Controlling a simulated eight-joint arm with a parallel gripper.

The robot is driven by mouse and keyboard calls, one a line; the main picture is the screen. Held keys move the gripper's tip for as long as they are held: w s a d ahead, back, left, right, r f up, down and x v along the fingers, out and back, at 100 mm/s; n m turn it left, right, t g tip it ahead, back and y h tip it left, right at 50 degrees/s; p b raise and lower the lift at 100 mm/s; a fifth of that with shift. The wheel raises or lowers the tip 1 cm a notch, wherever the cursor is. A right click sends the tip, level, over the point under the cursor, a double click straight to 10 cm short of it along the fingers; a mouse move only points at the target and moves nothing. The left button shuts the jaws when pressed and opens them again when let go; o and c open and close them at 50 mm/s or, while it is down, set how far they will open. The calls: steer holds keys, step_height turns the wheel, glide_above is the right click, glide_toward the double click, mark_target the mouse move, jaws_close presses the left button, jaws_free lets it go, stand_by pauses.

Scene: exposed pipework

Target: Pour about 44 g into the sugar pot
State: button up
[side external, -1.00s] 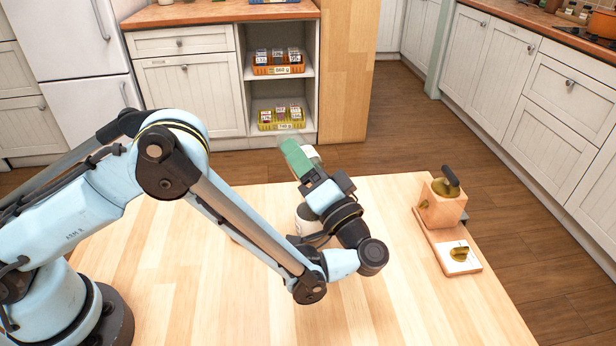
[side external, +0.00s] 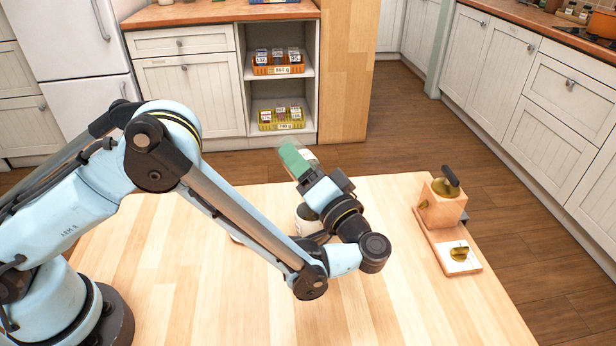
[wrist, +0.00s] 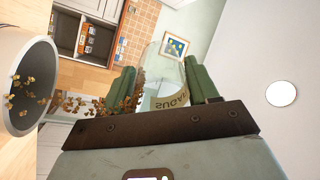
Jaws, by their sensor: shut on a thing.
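My gripper (wrist: 163,90) has green fingers shut on a clear glass jar (wrist: 168,72) with a lettered tan band, hard to read. The jar is tipped sideways, and brown pieces (wrist: 90,104) spread from it towards a pale round pot (wrist: 52,68). Golden-brown bits show inside that pot, at the left of the wrist view. In the side view my gripper (side external: 297,163) is above the table, with the jar (side external: 309,153) mostly behind the green finger. A white pot (side external: 303,213) stands on the table, partly hidden by my wrist. Its label cannot be read.
The wooden table (side external: 400,300) is clear at the front. A wooden block with a brass fitting (side external: 441,204) and a board with a brass valve (side external: 460,255) are at its right. Another white rim (side external: 236,239) shows behind my arm. Shelves with baskets (side external: 281,118) stand beyond.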

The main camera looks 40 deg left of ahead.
steer(key=shift+a+f+g+h, duration=0.25)
steer(key=shift+f+h, duration=0.2)
steer(key=shift+h, duration=0.25)
